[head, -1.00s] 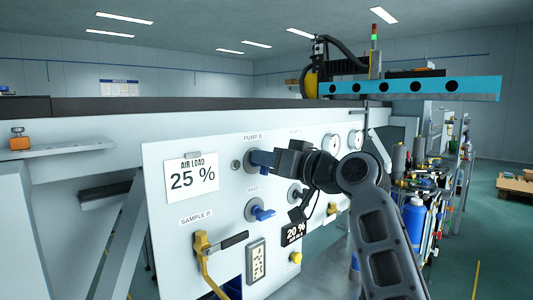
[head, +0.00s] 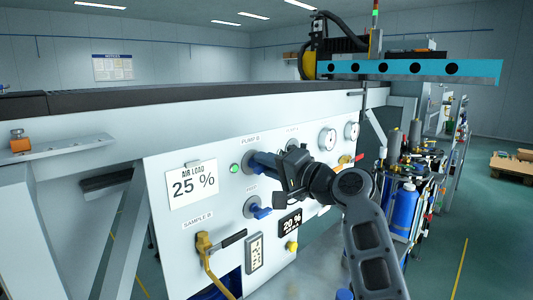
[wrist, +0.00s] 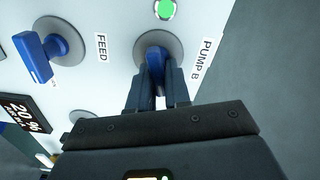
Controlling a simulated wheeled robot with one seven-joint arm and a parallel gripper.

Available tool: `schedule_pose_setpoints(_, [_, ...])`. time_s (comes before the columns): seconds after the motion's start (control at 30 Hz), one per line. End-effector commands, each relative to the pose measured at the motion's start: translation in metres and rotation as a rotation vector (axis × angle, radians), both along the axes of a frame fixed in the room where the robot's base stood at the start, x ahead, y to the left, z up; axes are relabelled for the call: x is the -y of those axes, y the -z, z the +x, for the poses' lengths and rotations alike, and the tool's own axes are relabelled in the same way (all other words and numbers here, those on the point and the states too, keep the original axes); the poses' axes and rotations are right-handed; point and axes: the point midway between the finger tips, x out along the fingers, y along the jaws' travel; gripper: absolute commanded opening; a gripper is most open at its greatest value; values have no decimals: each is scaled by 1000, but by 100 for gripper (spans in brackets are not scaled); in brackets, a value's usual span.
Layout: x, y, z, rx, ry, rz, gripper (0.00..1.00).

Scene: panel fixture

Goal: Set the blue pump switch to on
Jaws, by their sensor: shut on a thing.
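The blue pump switch (head: 257,160) is mounted on the white panel under the label PUMP B. In the wrist view its blue handle (wrist: 155,58) stands between my two fingers. My gripper (head: 278,167) is shut on this handle; the fingers also show in the wrist view (wrist: 157,84) on either side of it. The fingers hide part of the handle. A round lamp (head: 235,168) beside the switch glows green, and it is bright green in the wrist view (wrist: 164,9).
A second blue handle (head: 259,212), labelled FEED, sits just below. A yellow lever (head: 204,245) is at SAMPLE B. A 20 % display (head: 290,224) and two gauges (head: 327,139) are on the same panel. A cart with a blue bottle (head: 403,208) stands to the right.

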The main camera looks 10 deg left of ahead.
Motion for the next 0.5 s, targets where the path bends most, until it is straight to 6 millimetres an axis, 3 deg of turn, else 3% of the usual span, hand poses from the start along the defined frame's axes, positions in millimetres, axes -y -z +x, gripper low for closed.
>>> schedule_pose_setpoints(0.5, [2,2,1,-242,4,190,0])
